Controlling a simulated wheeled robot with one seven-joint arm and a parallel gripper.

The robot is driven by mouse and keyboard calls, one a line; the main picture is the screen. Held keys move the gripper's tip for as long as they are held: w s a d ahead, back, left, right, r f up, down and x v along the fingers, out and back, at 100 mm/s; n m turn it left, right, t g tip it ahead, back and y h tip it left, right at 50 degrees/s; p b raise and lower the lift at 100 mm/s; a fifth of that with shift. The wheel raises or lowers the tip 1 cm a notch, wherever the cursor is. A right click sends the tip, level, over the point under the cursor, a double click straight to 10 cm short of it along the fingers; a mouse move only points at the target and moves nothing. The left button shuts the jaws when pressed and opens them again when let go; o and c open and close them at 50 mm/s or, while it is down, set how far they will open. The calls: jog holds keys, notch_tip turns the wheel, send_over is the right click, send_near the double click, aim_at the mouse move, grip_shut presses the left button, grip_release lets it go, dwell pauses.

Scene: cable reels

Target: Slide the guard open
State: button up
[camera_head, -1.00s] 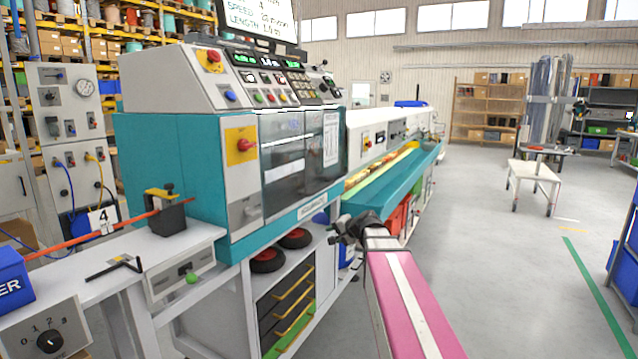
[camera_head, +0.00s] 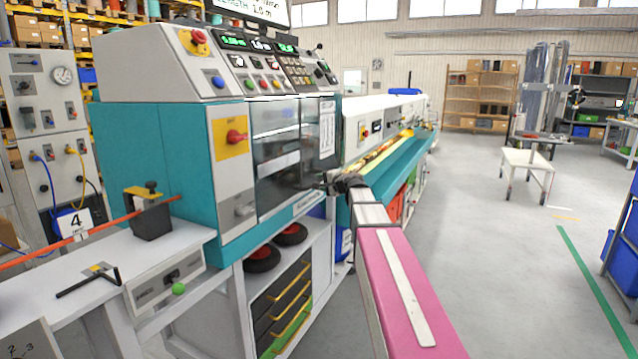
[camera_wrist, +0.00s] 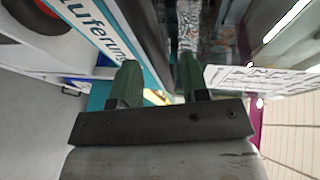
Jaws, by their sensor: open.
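The guard (camera_head: 278,145) is a dark see-through panel on the front of the teal and grey machine (camera_head: 150,150). It covers the machine's window area, and a white printed sheet (camera_head: 327,128) is at its right part. My gripper (camera_head: 328,182) is at the guard's lower right, close in front of it; the head view does not show whether they touch. In the wrist view, my two green fingers (camera_wrist: 158,82) are apart, with a dark grey strip of the machine front showing between and beyond them. The printed sheet also shows there (camera_wrist: 265,80). I cannot make out a handle clearly.
A red rotary switch on a yellow plate (camera_head: 236,137) is left of the guard. A bench (camera_head: 100,262) with an orange cable (camera_head: 85,234) stands at the left. A teal trough (camera_head: 385,160) runs back to the right. The floor (camera_head: 490,260) at the right is clear.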

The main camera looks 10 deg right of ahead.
jog(key=shift+x, duration=1.15)
grip_shut()
jog(key=shift+r, duration=0.1)
notch_tip(320, 180, up, 37)
jog(key=shift+r, duration=0.1)
